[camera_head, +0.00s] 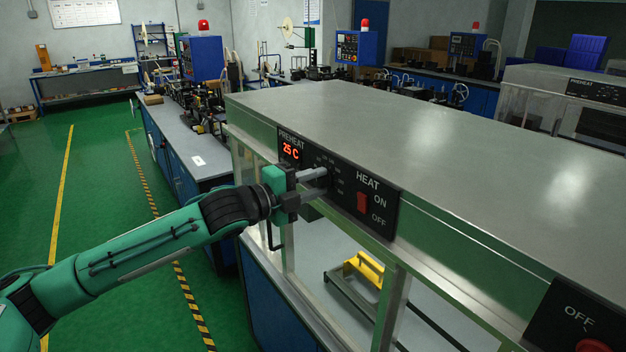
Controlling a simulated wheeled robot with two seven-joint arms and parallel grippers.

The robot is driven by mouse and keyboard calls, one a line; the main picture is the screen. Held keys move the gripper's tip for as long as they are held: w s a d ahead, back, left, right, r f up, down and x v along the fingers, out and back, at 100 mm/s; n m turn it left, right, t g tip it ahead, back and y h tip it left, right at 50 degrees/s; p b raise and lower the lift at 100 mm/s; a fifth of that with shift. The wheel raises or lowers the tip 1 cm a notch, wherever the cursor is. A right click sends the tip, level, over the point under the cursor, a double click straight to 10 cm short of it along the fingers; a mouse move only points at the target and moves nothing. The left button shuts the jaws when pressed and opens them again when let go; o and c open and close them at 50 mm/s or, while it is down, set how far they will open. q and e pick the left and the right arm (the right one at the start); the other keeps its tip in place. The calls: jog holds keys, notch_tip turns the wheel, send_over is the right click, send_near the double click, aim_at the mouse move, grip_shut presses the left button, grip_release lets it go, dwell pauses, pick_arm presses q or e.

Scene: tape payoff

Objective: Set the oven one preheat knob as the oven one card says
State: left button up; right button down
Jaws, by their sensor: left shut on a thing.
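The near oven (455,140) has a black control panel (382,205) on its upper front edge. The panel carries a red display (291,151) reading 25 C under the word PREHEAT, and a red HEAT switch (362,202) between ON and OFF. My left gripper (318,182) reaches the panel and is shut on the preheat knob. The fingers hide most of the knob and its pointer, and the scale marks around it are too small to read. No card with a readable oven one setting shows. My right gripper is out of view.
A dark control box (578,322) marked OFF sits at lower right. A yellow part (364,268) is inside the oven. The green floor at left is clear.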

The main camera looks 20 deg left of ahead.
pick_arm(q)
jog(key=shift+r, duration=0.1)
dwell(0.3)
jog(key=o, duration=0.8)
jog(key=shift+o, duration=0.7)
jog(key=shift+w+d, duration=0.1)
jog(key=shift+d, duration=0.05)
jog(key=shift+s+a+f, duration=0.25)
jog(key=shift+s+a, duration=0.2)
jog(key=shift+a, duration=0.05)
jog(key=b+v, duration=0.5)
jog(key=v, duration=0.7)
jog(key=shift+s, duration=0.25)
jog(key=shift+a+r, duration=0.1)
jog(key=shift+r, duration=0.05)
